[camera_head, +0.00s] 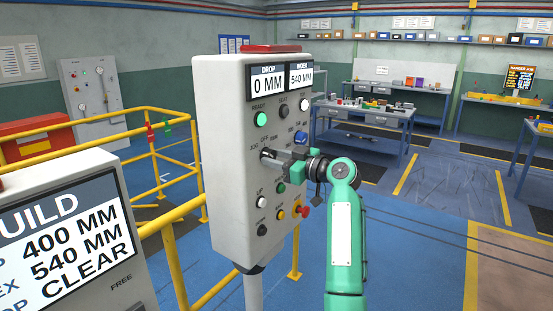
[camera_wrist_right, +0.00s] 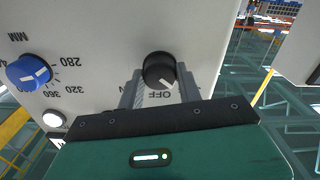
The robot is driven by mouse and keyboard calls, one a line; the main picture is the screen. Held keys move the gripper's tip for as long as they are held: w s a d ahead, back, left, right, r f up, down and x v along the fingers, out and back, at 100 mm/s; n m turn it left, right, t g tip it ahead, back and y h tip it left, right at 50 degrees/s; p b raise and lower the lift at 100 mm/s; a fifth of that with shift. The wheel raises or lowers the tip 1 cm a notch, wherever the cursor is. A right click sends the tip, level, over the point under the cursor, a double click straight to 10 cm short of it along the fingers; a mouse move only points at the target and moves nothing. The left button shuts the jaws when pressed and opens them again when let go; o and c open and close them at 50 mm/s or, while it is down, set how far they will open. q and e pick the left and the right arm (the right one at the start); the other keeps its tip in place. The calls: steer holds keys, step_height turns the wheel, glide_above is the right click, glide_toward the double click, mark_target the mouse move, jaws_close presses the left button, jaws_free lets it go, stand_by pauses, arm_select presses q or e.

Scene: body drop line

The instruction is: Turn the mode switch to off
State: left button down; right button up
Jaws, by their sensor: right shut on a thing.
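The mode switch is a round black knob (camera_wrist_right: 158,69) with a white pointer line, seen in the right wrist view. The word OFF shows upside down just below it, and part of another label shows to the left. The pointer slants down and to the right in that view, off to the right of the middle of OFF. My right gripper (camera_head: 268,156) is at the face of the grey control box (camera_head: 228,180), shut on the knob with one finger on each side. The fingers mostly hide the knob in the head view. My left gripper is not in view.
A green button (camera_head: 261,119) sits above the switch and a blue knob (camera_wrist_right: 29,71) sits beside it. Several buttons, including a red one (camera_head: 305,211), lie below. A yellow railing (camera_head: 160,222) runs behind the box. A display console (camera_head: 75,240) stands at front left.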

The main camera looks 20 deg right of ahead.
steer(key=shift+m, duration=2)
steer(key=m, duration=0.2)
steer(key=shift+m, duration=0.3)
steer(key=shift+m+p, duration=0.65)
steer(key=shift+m, duration=0.85)
steer(key=o, duration=1)
